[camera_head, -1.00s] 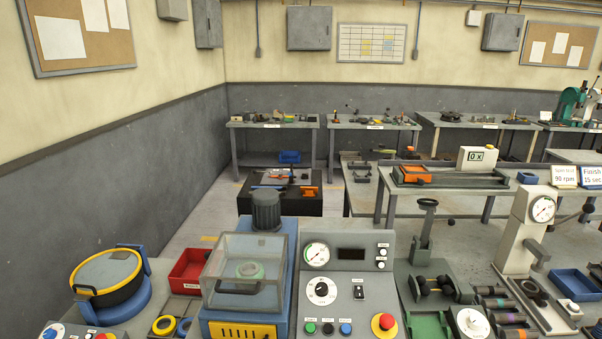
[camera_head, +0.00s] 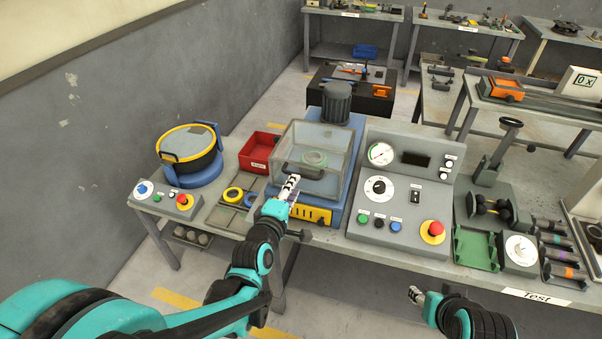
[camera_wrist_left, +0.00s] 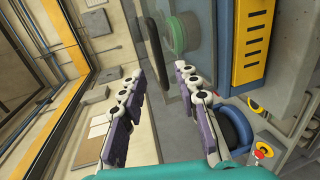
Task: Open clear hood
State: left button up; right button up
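The clear hood (camera_head: 333,141) is a see-through box over a green ring part (camera_head: 315,158) on the blue machine. It sits level and closed. Its dark handle (camera_head: 303,170) is on the front face, and also shows in the left wrist view (camera_wrist_left: 155,48). My left gripper (camera_head: 292,181) is at the handle in the head view. In the left wrist view its fingers (camera_wrist_left: 160,72) are parted, with the handle just beyond or between the tips; contact cannot be told. My right gripper (camera_head: 416,294) is low in front of the table, empty-looking, too small to judge.
A black and yellow round pot (camera_head: 188,150) and a red bin (camera_head: 260,149) stand left of the machine. A control panel (camera_head: 399,190) with a red stop button (camera_head: 435,229) stands close on its right. A dark motor (camera_head: 336,103) rises behind the hood.

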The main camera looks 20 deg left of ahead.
aim_at(301, 175)
pick_arm(q)
jog(key=b+x, duration=0.1)
jog(key=x, duration=0.6)
jog(key=shift+w+f+b, duration=0.1)
jog(key=shift+w+b, duration=0.2)
jog(key=shift+b, duration=0.1)
grip_shut()
